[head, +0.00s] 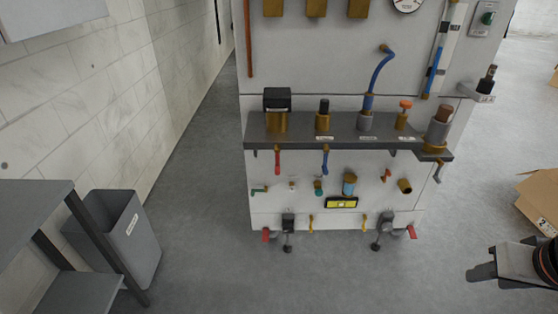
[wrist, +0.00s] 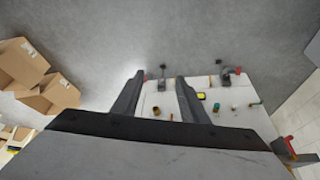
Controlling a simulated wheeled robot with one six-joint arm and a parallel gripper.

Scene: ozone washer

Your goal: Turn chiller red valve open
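A grey machine panel (head: 335,210) faces me in the head view. Low on it are a red valve handle at the left (head: 266,234) and one at the right (head: 412,232). Another red handle (head: 277,163) hangs under the shelf. I cannot read which one belongs to the chiller. My gripper (head: 474,276) is at the lower right of the head view, apart from the panel. In the wrist view my gripper (wrist: 160,77) is open and empty, its fingers spread. Two low red handles show beyond the fingers, one near the left fingertip and one farther right (wrist: 238,70).
The shelf (head: 350,133) juts out with several fittings on it. A blue handle (head: 325,160) hangs below it. A grey bin (head: 118,238) and a grey table (head: 35,205) stand left. Cardboard boxes (head: 540,200) lie right. The floor before the panel is clear.

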